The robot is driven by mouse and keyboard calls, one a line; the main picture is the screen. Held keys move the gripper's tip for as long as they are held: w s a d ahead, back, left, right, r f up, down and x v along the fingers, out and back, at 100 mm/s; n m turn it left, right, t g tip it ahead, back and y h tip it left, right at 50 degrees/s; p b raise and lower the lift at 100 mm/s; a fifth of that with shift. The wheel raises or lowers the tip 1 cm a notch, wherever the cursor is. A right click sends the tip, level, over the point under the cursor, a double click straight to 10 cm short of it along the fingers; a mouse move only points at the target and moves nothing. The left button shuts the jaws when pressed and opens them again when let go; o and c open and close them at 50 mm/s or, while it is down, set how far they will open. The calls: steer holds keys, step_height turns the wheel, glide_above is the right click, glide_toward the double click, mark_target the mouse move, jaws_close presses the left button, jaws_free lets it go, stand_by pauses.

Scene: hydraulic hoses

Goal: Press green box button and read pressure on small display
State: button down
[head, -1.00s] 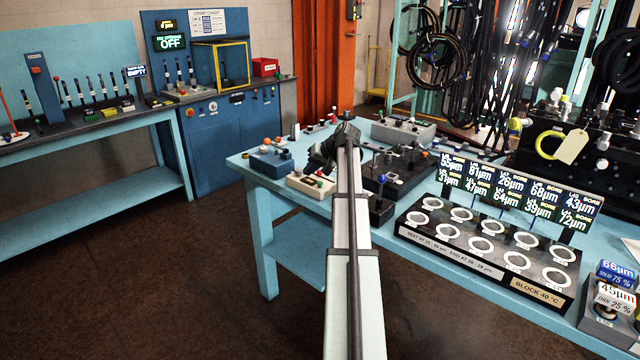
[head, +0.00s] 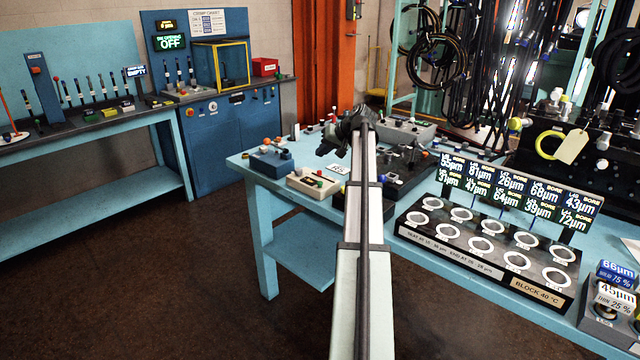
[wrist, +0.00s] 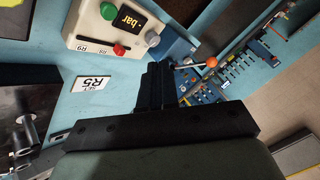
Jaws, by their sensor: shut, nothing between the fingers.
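A cream box (head: 313,182) sits near the left end of the light blue table. In the wrist view the cream box (wrist: 112,27) is at the top, with a green button (wrist: 107,10), a red button (wrist: 119,49), a pale button and a small dark display (wrist: 128,20). The display shows yellow text that looks like "bar", upside down; I cannot read a number. My gripper (head: 326,148) is above the table, behind and right of the box. In the wrist view my gripper (wrist: 157,66) is shut and empty, below the box and apart from it.
A blue box (head: 270,162) with knobs stands left of the cream box. A white label (head: 338,169) lies to its right. A grey box (head: 403,131) stands behind, and a black block with white rings (head: 487,243) fills the table's right front.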

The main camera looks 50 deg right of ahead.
steer(key=shift+f, duration=4.05)
steer(key=shift+f, duration=0.2)
steer(key=shift+f, duration=0.25)
steer(key=shift+f, duration=0.5)
steer(key=shift+r, duration=0.95)
steer(key=shift+r, duration=2.5)
